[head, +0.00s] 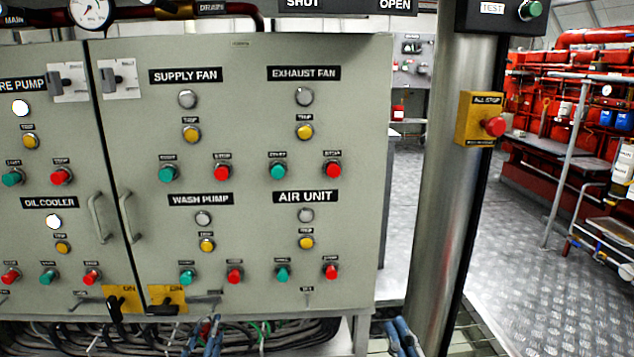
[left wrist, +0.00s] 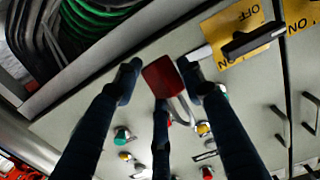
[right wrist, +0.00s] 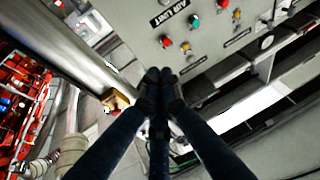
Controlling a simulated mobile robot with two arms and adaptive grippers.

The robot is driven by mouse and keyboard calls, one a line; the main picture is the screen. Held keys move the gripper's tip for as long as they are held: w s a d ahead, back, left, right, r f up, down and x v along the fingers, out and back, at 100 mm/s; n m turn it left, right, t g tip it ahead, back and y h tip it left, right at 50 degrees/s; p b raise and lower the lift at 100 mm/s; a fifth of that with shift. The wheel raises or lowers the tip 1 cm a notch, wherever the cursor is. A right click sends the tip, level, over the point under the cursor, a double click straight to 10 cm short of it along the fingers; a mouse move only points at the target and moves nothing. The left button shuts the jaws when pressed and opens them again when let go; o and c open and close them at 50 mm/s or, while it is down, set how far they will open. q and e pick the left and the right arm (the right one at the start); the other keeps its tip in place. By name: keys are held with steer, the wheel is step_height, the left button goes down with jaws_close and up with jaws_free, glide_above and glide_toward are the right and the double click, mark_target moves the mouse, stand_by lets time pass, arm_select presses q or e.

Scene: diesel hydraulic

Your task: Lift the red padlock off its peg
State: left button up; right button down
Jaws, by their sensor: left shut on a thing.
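The red padlock (left wrist: 162,77) shows in the left wrist view between the fingertips of my left gripper (left wrist: 160,82), which is shut on it. Its pale metal shackle (left wrist: 185,108) shows beside the body. I cannot tell whether the shackle is still around a peg. In the head view my left gripper (head: 212,332) is at the cabinet's lower edge, and I cannot make out the padlock there. My right gripper (head: 401,338) is low, right of the cabinet. In the right wrist view its fingertips (right wrist: 160,80) are together with nothing between them.
The grey control cabinet (head: 240,130) has rows of buttons, with yellow switch plates (head: 168,293) low on it. Cables (head: 100,338) run beneath. A metal column (head: 445,190) stands right of the cabinet, carrying a yellow stop box (head: 478,112). Open floor (head: 515,250) lies beyond.

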arm_select(q)
steer(key=shift+s+p, duration=0.3)
steer(key=shift+s, duration=0.2)
arm_select(e)
steer(key=shift+w+d+f+g, duration=0.15)
steer(key=shift+f+g, duration=0.3)
steer(key=shift+f, duration=0.5)
steer(key=shift+w+a+f+g, duration=0.1)
steer(key=shift+w+f+g, duration=0.25)
steer(key=shift+f, duration=0.55)
arm_select(q)
steer(key=shift+r, duration=0.1)
arm_select(e)
steer(key=shift+s, duration=0.1)
